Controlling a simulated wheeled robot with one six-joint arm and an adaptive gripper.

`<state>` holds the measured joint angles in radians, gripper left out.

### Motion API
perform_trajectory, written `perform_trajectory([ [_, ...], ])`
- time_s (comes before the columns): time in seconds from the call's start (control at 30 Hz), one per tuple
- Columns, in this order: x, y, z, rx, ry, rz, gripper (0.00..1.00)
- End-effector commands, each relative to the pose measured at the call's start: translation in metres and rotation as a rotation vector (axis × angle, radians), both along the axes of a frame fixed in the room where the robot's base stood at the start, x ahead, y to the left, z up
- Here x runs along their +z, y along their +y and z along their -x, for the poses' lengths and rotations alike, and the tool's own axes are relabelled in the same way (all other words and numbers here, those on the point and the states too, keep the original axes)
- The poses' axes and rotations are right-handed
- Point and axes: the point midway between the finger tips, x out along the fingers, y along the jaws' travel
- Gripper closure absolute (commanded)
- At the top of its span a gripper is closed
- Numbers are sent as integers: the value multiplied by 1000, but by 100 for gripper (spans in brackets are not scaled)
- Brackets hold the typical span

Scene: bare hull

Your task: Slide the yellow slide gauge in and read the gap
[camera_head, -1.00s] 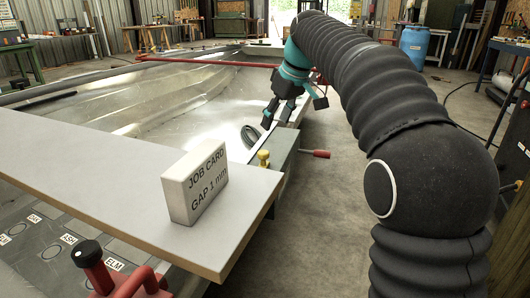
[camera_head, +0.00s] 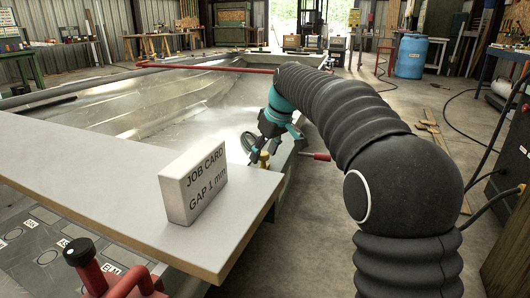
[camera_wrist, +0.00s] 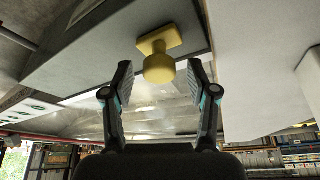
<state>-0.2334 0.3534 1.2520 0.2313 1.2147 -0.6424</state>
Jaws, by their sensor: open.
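The yellow slide gauge (camera_head: 264,160) shows in the head view as a small knob near the right edge of the hull, just below my gripper (camera_head: 268,145). In the wrist view, the yellow gauge (camera_wrist: 160,58) has a round knob on a square plate against a grey surface. My gripper (camera_wrist: 160,72) is open, with one finger to each side of the knob and space between knob and fingers. Whether the fingertips reach past the knob I cannot tell. The gap itself cannot be made out.
A white block (camera_head: 193,187) reading "JOB CARD GAP 1 mm" stands on the pale board (camera_head: 110,180) in front. A red-handled tool (camera_head: 316,156) sticks out right of the gauge. A red lever (camera_head: 90,265) is at the lower left.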

Motion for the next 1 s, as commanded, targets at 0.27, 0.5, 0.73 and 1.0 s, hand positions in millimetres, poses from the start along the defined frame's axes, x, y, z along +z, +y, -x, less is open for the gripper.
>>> perform_trajectory([
  [0.27, 0, 0, 0, 0, 0, 0, 87],
  [0.5, 0, 0, 0, 0, 1, 0, 100],
  [0.73, 7, -7, -22, -2, 3, 0, 100],
  [1.0, 5, -15, -55, -1, 1, 0, 100],
])
